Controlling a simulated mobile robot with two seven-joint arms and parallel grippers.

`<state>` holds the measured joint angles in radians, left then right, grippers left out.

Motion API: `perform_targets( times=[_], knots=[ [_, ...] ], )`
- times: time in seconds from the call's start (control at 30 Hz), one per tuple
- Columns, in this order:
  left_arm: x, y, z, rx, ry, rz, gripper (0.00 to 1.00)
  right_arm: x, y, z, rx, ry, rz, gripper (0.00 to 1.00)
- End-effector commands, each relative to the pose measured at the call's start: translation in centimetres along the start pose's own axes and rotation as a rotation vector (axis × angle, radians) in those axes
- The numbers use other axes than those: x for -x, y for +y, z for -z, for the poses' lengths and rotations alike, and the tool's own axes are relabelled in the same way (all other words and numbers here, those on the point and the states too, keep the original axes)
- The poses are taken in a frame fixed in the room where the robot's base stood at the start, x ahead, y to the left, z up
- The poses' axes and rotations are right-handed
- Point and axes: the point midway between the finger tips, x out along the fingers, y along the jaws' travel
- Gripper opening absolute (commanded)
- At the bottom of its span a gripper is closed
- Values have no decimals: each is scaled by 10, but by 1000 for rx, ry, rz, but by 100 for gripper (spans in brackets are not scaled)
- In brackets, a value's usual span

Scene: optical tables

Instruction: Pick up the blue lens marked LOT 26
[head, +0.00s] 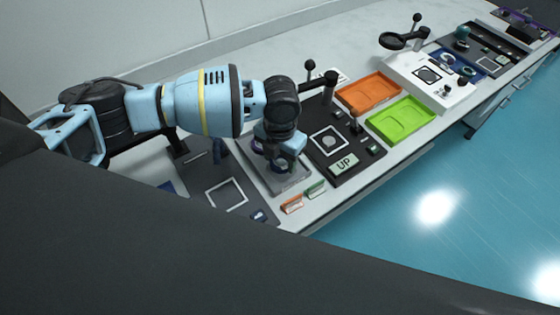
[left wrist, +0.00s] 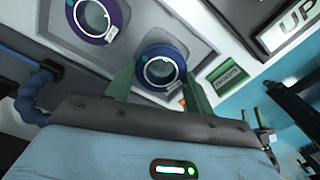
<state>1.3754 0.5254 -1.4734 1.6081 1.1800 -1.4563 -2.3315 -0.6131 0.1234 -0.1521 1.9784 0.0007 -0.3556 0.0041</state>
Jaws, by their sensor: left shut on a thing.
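The blue lens (left wrist: 160,70) is a round dark-blue ring with a clear centre, in the left wrist view. It also shows in the head view (head: 281,166), partly hidden by the gripper. My left gripper (left wrist: 162,88) is shut on it, with a green finger on each side; it also shows in the head view (head: 283,158), over the grey tray (head: 296,181). I cannot tell whether the lens touches the tray. A purple lens (left wrist: 95,19) sits in the tray beside it. No lot marking is readable on the lens. My right gripper is not seen.
A green label block (head: 315,188) and an orange one (head: 292,204) stand at the tray's front edge. A black board marked UP (head: 345,164) with posts lies right of the tray. Orange (head: 369,94) and green (head: 402,120) trays lie beyond.

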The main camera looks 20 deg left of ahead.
Motion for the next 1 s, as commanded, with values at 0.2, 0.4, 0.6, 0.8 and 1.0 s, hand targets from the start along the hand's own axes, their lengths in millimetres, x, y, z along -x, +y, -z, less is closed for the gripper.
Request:
perform_targets(
  times=[0.2, 0.4, 0.6, 0.8, 1.0],
  knots=[
    [13, -29, 22, -7, -1, 1, 29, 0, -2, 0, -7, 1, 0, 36],
    [16, -62, 47, -6, -1, 2, 29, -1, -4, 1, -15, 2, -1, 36],
    [19, -90, 69, -5, -1, 2, 29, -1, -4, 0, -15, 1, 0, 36],
    [22, -111, 86, -2, -1, 2, 29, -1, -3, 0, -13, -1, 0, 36],
    [24, -123, 95, -1, -2, 0, 29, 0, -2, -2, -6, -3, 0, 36]
  ],
)
